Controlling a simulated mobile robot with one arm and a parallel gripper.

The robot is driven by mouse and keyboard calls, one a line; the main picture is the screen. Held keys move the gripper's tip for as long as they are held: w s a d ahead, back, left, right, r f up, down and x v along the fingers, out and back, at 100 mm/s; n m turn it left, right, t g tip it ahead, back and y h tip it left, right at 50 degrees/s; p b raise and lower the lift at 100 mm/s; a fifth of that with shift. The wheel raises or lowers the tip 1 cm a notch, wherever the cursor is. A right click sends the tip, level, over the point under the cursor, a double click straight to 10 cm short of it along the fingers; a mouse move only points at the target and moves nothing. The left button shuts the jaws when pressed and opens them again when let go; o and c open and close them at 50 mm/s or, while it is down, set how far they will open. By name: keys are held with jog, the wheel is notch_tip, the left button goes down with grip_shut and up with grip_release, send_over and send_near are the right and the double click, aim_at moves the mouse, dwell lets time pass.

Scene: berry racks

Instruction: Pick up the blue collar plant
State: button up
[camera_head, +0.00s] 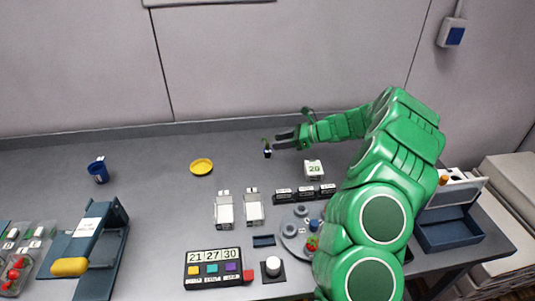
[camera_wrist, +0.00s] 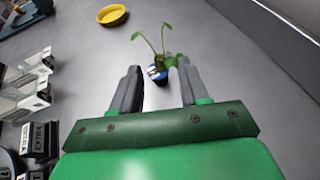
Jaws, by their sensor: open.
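The blue collar plant (camera_wrist: 157,72) stands on the grey table in the wrist view, a small pot with a blue collar, thin stems and green leaves. It lies just beyond and between my open fingertips. In the head view the plant (camera_head: 267,153) is small and dark, close to the tip of my gripper (camera_head: 285,138). In the wrist view my gripper (camera_wrist: 160,80) is open, with one dark finger on each side and nothing held between them. Whether the fingers touch the pot cannot be told.
A yellow dish (camera_head: 201,167) lies left of the plant. A white block marked 20 (camera_head: 314,169) and a row of black label blocks (camera_head: 305,193) sit nearer the front. A blue cup (camera_head: 98,172) stands far left. The table behind the dish is clear.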

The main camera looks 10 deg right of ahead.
aim_at(268, 151)
jog(key=x, duration=0.3)
jog(key=shift+a+f, duration=0.15)
jog(key=shift+a, duration=0.25)
grip_shut()
